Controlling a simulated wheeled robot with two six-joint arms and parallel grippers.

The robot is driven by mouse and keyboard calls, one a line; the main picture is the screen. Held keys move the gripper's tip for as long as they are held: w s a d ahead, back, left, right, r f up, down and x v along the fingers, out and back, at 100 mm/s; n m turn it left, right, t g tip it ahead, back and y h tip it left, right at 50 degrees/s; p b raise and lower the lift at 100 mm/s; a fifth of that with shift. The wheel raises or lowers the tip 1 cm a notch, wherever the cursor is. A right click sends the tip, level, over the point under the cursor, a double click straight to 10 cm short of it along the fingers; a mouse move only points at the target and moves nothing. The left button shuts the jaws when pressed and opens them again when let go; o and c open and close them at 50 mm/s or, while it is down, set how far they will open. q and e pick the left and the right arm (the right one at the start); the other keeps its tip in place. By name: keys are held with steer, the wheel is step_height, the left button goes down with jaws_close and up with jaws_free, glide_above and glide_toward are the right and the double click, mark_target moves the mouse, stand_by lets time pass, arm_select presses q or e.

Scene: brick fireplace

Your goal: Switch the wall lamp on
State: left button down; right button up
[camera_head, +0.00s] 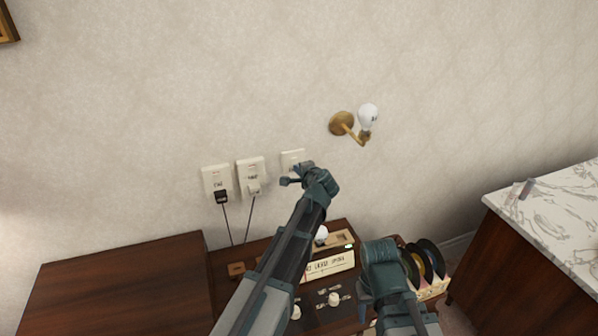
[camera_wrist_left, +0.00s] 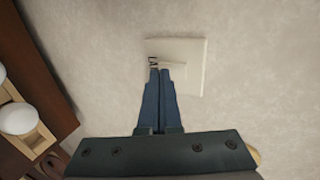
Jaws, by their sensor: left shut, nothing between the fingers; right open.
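The wall lamp has a round brass mount (camera_head: 341,124) and a white bulb (camera_head: 368,115) that looks unlit. A pale switch plate (camera_head: 293,157) is on the wall left of and below it. It also shows in the left wrist view (camera_wrist_left: 192,55), with a small dark label. My left gripper (camera_head: 291,180) is shut and empty, its fingertips (camera_wrist_left: 160,71) over the plate's lower part; whether they touch it I cannot tell. The gripper hides part of the plate. My right gripper (camera_head: 365,285) is low at the right, open, its fingers hard to make out.
Two more wall plates with plugs, one black (camera_head: 221,197) and one white (camera_head: 254,188), are to the left. A marble counter (camera_head: 555,215) is at right.

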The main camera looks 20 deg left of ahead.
steer(key=shift+f, duration=0.1)
stand_by(0.3)
steer(key=shift+r+p, duration=0.75)
steer(key=shift+r, duration=0.1)
